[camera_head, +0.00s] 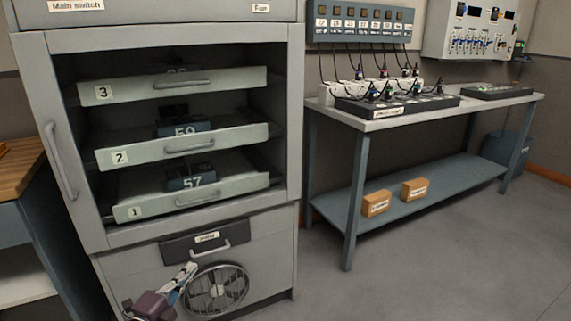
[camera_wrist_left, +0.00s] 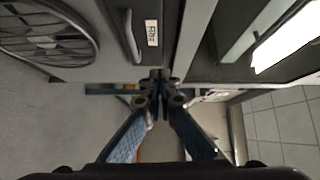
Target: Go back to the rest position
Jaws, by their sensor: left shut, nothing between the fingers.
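My left gripper (camera_head: 187,274) shows at the bottom left of the head view, in front of the lower part of the grey cabinet (camera_head: 296,130), close to the fan grille (camera_head: 216,290). In the left wrist view its two fingers (camera_wrist_left: 160,80) meet at the tips, shut and empty. The wrist view also shows the fan grille (camera_wrist_left: 45,35) and a labelled drawer handle (camera_wrist_left: 128,32) beside the fingers. My right gripper is in neither view.
The open cabinet bay holds numbered trays, such as tray 2 (camera_head: 230,143). A wooden-topped table (camera_head: 18,165) stands left.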

